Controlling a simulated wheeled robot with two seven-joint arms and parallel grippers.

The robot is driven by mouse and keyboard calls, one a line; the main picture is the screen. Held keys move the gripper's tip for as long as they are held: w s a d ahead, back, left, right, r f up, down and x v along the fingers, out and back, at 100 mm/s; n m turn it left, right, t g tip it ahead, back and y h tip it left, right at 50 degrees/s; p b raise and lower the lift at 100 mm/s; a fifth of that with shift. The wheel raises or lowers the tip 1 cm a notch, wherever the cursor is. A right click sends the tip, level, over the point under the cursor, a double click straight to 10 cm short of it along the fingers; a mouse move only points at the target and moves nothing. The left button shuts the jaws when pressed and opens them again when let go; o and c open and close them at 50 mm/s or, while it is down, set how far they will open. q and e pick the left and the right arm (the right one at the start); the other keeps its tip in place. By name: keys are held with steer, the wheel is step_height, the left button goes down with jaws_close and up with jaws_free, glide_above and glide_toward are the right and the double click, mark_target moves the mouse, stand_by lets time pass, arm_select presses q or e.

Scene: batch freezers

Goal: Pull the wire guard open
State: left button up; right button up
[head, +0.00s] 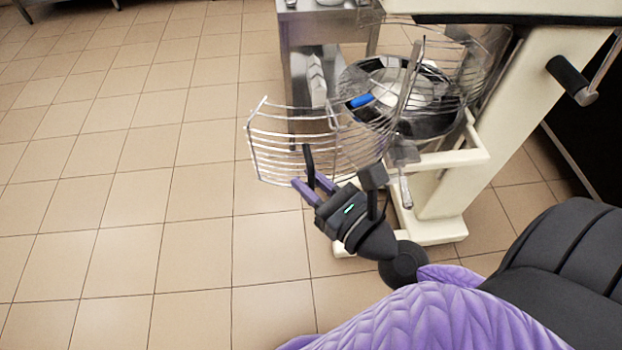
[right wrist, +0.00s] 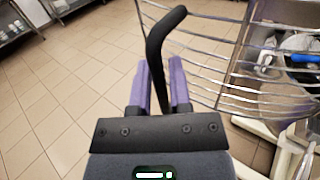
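The wire guard (head: 290,150) is a curved cage of metal wires. Its front section is swung out to the left of the mixing bowl (head: 440,124); its rear wires stand around the bowl's far side. The guard also fills the upper right of the right wrist view (right wrist: 215,62). A black bent handle (right wrist: 157,55) sits beside the wires. My right gripper (right wrist: 160,82) has its purple fingers on either side of this handle, close against it. In the head view the right gripper (head: 314,184) is in front of the guard. My left gripper is not in view.
A cream machine stand (head: 487,165) rises at the right, with its base on the floor. A blue-ended tool (head: 361,100) shows at the bowl. A steel cabinet (head: 300,60) stands behind. The tiled floor (head: 130,190) at the left is clear.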

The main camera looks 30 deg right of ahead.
steer(key=shift+o, duration=1.1)
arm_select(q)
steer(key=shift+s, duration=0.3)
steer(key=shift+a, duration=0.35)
arm_select(e)
steer(key=shift+s+d+f, duration=0.1)
steer(key=shift+s+f, duration=0.05)
steer(key=shift+s, duration=0.15)
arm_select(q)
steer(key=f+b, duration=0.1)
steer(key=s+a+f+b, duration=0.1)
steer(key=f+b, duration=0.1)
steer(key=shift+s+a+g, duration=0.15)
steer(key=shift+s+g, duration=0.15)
arm_select(e)
steer(key=v, duration=0.9)
steer(key=shift+s, duration=0.2)
